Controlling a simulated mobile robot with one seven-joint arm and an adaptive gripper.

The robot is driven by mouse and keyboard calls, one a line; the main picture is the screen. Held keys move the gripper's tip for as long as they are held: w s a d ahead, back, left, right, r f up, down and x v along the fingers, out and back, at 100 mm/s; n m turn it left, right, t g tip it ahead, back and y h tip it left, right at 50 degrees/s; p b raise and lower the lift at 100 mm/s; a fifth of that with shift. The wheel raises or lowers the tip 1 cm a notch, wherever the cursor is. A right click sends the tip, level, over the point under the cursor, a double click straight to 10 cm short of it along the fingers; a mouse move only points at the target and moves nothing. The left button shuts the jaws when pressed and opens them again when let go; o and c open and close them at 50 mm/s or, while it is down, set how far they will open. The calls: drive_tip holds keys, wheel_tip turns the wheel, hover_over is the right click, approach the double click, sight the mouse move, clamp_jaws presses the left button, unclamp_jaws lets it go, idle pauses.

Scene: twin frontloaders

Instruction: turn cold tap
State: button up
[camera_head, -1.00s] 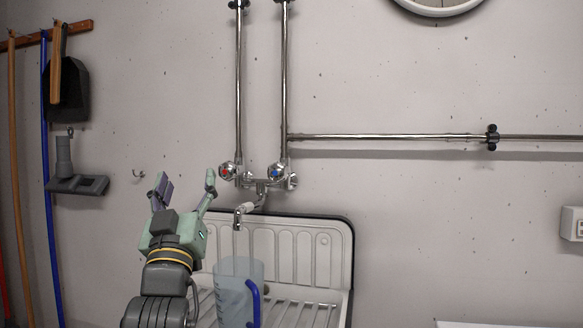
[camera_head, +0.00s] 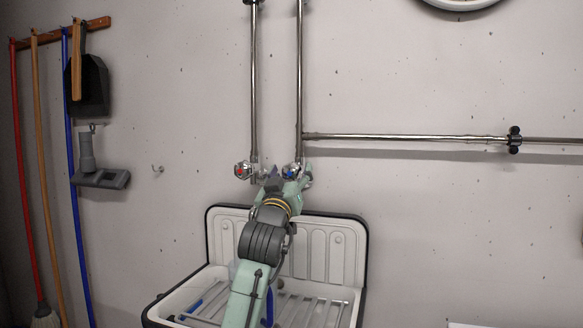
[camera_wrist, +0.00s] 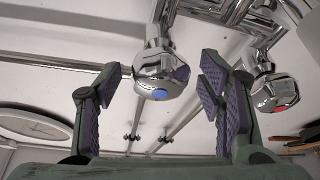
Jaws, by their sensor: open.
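The cold tap (camera_head: 291,171) is a chrome knob with a blue cap on the right side of the wall mixer. In the wrist view the cold tap (camera_wrist: 160,75) sits ahead of my gripper, between its two spread fingers and apart from both. My gripper (camera_wrist: 155,100) is open and empty. In the head view my gripper (camera_head: 287,180) is up at the cold tap and partly covers the mixer. The hot tap (camera_head: 243,170), with a red cap, is to the left. It also shows at the right in the wrist view (camera_wrist: 274,93), just outside the right finger.
A white sink (camera_head: 337,250) with a dark rim stands below the taps. My arm hides most of the jug in it. Chrome pipes (camera_head: 299,80) run up and right along the wall. Brooms and a dustpan (camera_head: 90,85) hang at the left.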

drive_tip(key=shift+w+d+r, duration=0.1)
drive_tip(key=shift+w+r, duration=0.05)
drive_tip(key=shift+w, duration=0.25)
drive_tip(key=shift+c, duration=0.2)
drive_tip(key=c, duration=1.1)
drive_tip(key=shift+n, duration=0.4)
drive_tip(key=n+y+p, duration=0.1)
drive_tip(key=n+y, duration=0.1)
drive_tip(key=n, duration=0.1)
drive_tip(key=shift+d+n, duration=0.1)
drive_tip(key=shift+n, duration=0.2)
drive_tip(key=shift+n+g+y+p, duration=0.4)
drive_tip(key=shift+n+y+p, duration=0.85)
drive_tip(key=shift+n, duration=1.35)
